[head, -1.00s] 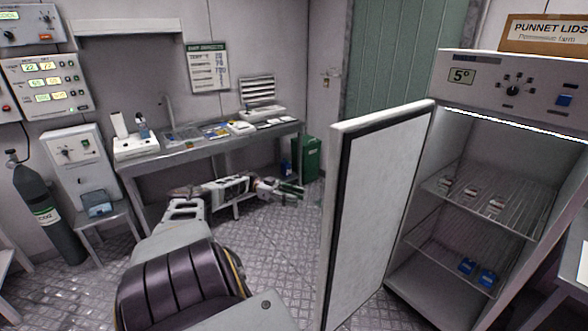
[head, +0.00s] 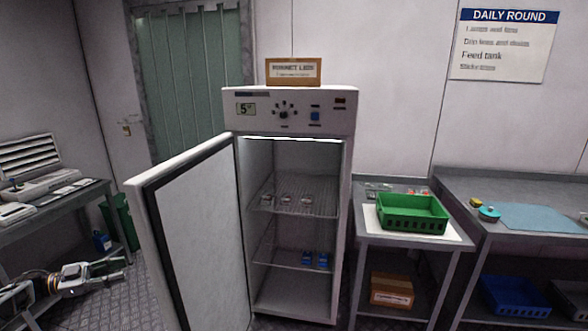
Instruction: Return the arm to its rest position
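My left gripper (head: 117,268) shows at the lower left in the head view, left of the open fridge door (head: 200,235). Its fingers are spread apart with nothing between them. It is clear of the bench and the door. My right gripper is outside the view.
The fridge (head: 291,112) stands open, with small punnets on the upper shelf and blue items on the lower one. A green crate (head: 412,224) sits on a side table to its right. A steel bench (head: 520,185) is at the far right. Floor shows at the lower left.

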